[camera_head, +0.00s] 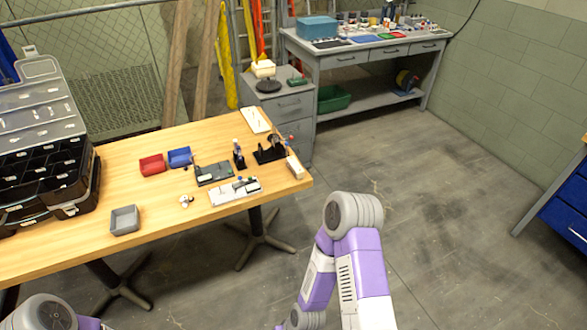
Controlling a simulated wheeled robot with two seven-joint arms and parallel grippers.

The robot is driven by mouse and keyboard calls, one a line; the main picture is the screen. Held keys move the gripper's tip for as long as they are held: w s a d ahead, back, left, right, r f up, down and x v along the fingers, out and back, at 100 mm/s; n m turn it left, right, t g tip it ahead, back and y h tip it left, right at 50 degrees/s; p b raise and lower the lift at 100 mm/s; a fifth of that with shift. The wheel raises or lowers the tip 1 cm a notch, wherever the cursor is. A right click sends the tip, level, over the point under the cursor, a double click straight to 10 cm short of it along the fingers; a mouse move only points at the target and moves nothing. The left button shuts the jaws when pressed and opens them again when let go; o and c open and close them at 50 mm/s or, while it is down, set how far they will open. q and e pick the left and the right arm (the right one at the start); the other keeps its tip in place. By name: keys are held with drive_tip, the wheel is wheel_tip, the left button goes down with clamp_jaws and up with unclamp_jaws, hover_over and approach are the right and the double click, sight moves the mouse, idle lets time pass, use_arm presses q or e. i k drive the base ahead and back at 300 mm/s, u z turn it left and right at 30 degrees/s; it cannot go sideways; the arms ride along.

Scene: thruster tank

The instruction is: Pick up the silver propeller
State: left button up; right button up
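A small pale, silvery piece (186,201) lies on the wooden table (100,255), between the grey bin and the white tray. It looks like the silver propeller, but it is too small to be sure. Nothing touches it. Only links of my two arms show, at the bottom left and bottom centre. Neither of my grippers is in view.
Near the propeller are a grey bin (124,220), a red bin (152,165), a blue bin (179,157) and a white tray (234,191) with parts. A black organiser case (75,190) stands open at the left. Floor right of the table is clear.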

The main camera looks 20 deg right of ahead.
sight(185, 199)
drive_tip(key=k, duration=0.3)
drive_tip(key=u, duration=0.55)
drive_tip(key=i, duration=1.15)
drive_tip(key=z, duration=0.7)
